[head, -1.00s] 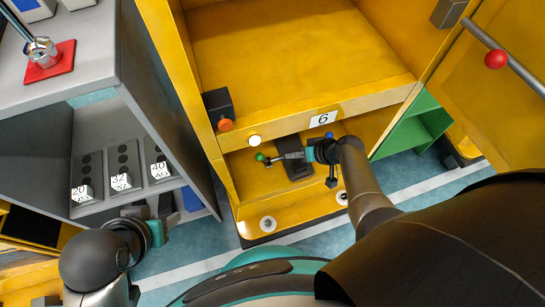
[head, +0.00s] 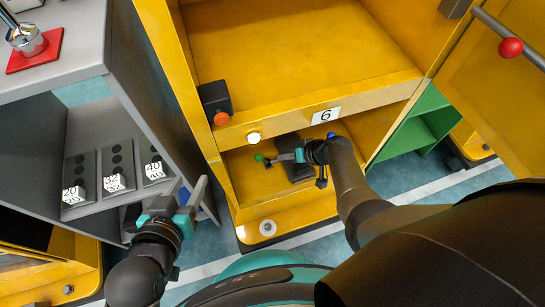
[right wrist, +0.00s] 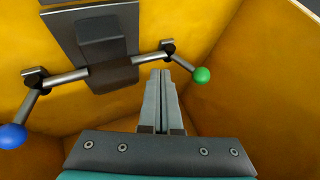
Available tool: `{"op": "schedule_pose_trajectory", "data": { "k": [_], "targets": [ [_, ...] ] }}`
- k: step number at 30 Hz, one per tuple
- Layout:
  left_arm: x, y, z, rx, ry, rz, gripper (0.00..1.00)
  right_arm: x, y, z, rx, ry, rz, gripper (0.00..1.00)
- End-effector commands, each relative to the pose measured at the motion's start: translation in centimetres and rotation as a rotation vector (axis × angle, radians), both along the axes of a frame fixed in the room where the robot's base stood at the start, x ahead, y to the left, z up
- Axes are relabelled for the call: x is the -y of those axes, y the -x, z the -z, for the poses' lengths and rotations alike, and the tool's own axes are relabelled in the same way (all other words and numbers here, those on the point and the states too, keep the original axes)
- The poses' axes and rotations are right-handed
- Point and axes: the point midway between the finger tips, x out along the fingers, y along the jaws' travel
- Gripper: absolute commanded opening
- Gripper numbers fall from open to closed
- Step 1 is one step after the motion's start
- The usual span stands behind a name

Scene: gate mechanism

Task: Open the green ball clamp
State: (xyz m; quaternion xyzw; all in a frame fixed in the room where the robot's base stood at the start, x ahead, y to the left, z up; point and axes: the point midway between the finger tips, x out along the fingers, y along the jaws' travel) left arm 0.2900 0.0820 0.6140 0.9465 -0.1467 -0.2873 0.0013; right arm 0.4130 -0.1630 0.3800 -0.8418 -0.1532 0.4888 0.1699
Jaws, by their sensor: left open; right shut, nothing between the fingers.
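The green ball (head: 259,158) is the end of a lever on a dark clamp bracket inside the yellow cabinet's lower compartment. In the right wrist view the green ball (right wrist: 202,75) sits on a short grey arm, just right of my fingertips. A blue ball (right wrist: 12,136) ends the opposite lever at the left; it also shows in the head view (head: 331,135). My right gripper (right wrist: 161,74) is shut and empty, its tips close to the green ball's arm; contact cannot be told. My left gripper (head: 168,203) is open and empty, beside the grey shelf.
The yellow cabinet (head: 300,60) has a "6" label, an orange button (head: 221,118) and a white button (head: 254,137). Compartment walls surround my right gripper. A red ball (head: 510,48) tips a bar at right.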

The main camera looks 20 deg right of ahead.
Motion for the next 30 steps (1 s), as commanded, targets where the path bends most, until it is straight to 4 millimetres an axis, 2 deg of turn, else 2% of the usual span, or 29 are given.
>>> {"op": "schedule_pose_trajectory", "data": {
  "k": [2, 3, 7, 12, 30],
  "targets": [
    [0.4, -0.1, 0.1, 0.028, 0.017, 0.003, 0.50, -0.3, -0.2, 0.3, 0.000, -0.002, -0.001, 0.00],
    [0.2, -0.1, -0.1, 0.021, 0.011, 0.002, 0.50, -1.3, -0.3, 0.0, 0.001, -0.004, -0.001, 0.00],
    [0.2, -0.1, -0.1, 0.015, 0.008, 0.001, 0.50, -2.9, -0.6, -0.4, 0.001, -0.002, 0.000, 0.00],
    [0.2, -0.1, -0.1, 0.017, 0.010, 0.001, 0.50, -3.8, -0.7, -0.6, 0.000, -0.001, 0.001, 0.00],
    [-0.3, 0.1, -0.1, -0.018, -0.012, -0.002, 0.50, -3.9, -0.7, -0.7, 0.001, 0.031, 0.000, 0.00]
  ]
}}
